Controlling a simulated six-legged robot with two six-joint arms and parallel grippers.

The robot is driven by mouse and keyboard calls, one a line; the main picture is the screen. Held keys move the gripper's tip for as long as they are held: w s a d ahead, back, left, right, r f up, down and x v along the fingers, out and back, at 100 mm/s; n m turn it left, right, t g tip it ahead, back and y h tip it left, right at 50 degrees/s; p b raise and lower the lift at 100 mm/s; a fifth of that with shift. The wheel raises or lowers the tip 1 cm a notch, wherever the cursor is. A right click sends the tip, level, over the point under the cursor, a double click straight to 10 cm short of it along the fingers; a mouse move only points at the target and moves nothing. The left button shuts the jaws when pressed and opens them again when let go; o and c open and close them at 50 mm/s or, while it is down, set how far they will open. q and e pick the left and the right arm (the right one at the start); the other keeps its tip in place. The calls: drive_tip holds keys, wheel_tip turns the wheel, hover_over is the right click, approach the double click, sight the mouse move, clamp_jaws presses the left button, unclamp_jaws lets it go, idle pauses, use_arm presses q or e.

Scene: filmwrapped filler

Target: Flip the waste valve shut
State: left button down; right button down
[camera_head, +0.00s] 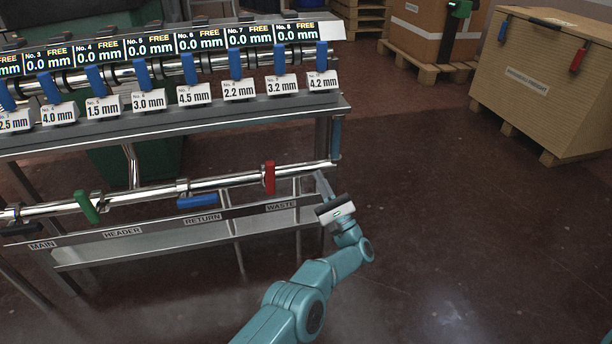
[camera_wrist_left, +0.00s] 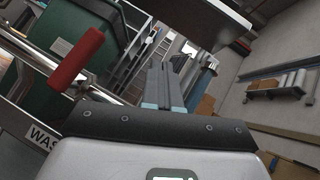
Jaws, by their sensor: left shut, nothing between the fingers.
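The waste valve's red handle (camera_head: 270,177) stands upright across the lower chrome pipe (camera_head: 225,183), above the WASTE label (camera_head: 281,206). In the left wrist view the red handle (camera_wrist_left: 77,60) is at the upper left, tilted in the picture, with its pipe behind and below it. My left gripper (camera_head: 321,181) is just right of the handle, near the end of the pipe and apart from the handle. Its fingers, also in the left wrist view (camera_wrist_left: 158,68), are shut together and empty. My right gripper is not in view.
Along the same pipe are a blue handle (camera_head: 197,201) lying along it, a tilted green handle (camera_head: 87,207) and a black handle (camera_head: 20,229). The upper shelf (camera_head: 200,113) carries blue levers and size plates. Wooden crates (camera_head: 545,85) stand behind right; the floor at right is clear.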

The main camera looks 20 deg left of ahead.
use_arm(q)
drive_tip(key=shift+s+d+f, duration=0.1)
drive_tip(key=shift+s+d, duration=0.1)
drive_tip(key=shift+d, duration=0.7)
drive_tip(key=shift+s+d, duration=0.2)
drive_tip(key=shift+d, duration=0.65)
